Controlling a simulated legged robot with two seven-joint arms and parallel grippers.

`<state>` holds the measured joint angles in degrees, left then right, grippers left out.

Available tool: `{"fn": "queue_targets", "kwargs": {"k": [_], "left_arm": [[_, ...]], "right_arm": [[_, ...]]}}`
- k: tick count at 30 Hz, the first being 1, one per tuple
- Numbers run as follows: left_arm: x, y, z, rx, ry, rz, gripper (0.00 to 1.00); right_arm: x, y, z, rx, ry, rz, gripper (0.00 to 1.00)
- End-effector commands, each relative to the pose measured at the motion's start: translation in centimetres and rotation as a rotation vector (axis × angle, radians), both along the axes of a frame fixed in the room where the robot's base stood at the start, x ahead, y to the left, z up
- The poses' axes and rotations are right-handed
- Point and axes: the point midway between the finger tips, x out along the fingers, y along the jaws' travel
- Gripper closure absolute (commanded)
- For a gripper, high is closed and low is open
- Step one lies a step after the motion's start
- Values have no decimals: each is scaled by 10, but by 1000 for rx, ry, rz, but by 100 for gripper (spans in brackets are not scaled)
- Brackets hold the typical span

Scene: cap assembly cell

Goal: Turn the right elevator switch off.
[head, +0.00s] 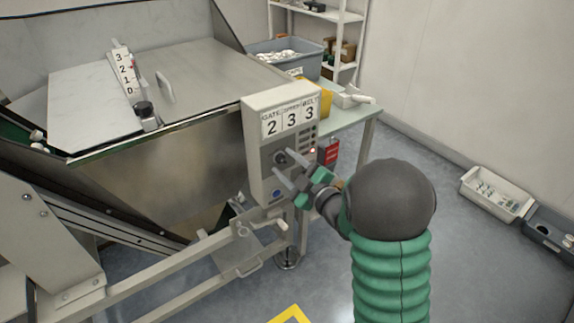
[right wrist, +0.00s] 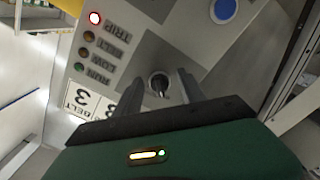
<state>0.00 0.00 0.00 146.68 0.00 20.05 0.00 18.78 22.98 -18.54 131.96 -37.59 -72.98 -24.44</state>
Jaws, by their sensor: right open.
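The grey control box (head: 256,150) stands at the centre of the head view, with a label strip reading 2 3 3 on top. A small round toggle switch (head: 280,157) sits on its front panel; in the right wrist view the switch (right wrist: 160,84) shows as a dark round base with a short metal lever. My right gripper (head: 284,162) is open in front of the panel. In the wrist view its two fingers (right wrist: 160,78) lie on either side of the switch; I cannot tell whether they touch it. My left gripper is not in view.
A blue button (head: 276,194) sits lower on the panel, and it shows in the wrist view (right wrist: 223,10). A steel hopper (head: 185,150) stands left, a rail (head: 170,270) runs in front, and bins (head: 495,193) lie right.

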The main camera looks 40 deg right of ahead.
Motion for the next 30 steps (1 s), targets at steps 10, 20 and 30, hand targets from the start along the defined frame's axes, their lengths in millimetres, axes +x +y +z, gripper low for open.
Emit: {"fn": "queue_targets", "kwargs": {"k": [10, 20, 30], "left_arm": [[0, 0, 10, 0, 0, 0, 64], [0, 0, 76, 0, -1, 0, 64], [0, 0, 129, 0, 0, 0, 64]], "right_arm": [[-43, -2, 3, 2, 1, -5, 52], [-92, -1, 10, 0, 14, 9, 52], [-138, -2, 1, 4, 6, -6, 52]]}}
